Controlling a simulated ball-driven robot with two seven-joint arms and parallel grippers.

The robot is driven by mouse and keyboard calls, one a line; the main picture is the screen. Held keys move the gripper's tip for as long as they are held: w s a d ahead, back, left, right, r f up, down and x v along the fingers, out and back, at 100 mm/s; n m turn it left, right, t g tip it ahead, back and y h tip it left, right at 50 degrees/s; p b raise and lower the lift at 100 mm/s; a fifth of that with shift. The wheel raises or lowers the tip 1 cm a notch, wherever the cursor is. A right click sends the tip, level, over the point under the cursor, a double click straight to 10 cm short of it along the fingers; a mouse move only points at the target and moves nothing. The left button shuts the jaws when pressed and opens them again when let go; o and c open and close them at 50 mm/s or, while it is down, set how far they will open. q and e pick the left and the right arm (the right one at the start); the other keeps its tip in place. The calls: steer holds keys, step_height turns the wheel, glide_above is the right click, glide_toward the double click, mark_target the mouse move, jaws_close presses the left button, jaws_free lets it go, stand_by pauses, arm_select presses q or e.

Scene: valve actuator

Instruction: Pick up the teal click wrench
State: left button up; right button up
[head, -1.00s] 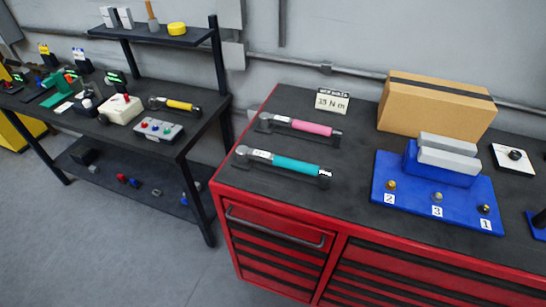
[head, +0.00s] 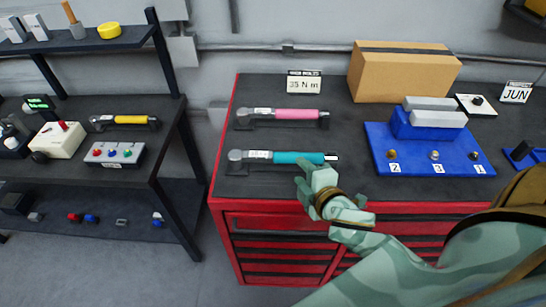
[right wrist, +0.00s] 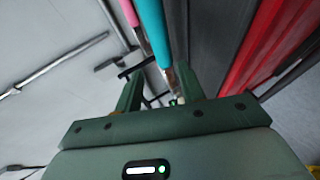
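The teal click wrench (head: 290,157) lies on the dark top of the red tool cabinet, its silver ratchet head to the left and its teal handle to the right. My right gripper (head: 314,172) is at the right end of the handle, on the near side. In the right wrist view the fingers (right wrist: 158,84) are spread, and the teal handle (right wrist: 154,35) runs just beyond and between them. I cannot tell whether they touch it. The gripper is open and holds nothing that I can see. My left gripper is not in view.
A blue fixture plate (head: 378,150) and a cardboard box (head: 402,75) stand to the right. A yellow wrench (head: 130,120) lies on the dark bench at left.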

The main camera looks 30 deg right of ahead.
mark_target(284, 160)
steer(key=x, duration=0.5)
steer(key=shift+w+a, duration=0.15)
steer(key=x, duration=0.3)
steer(key=a+b+x, duration=0.1)
steer(key=x, duration=0.1)
steer(key=shift+w+f, duration=0.15)
steer(key=shift+d, duration=0.1)
jaws_close()
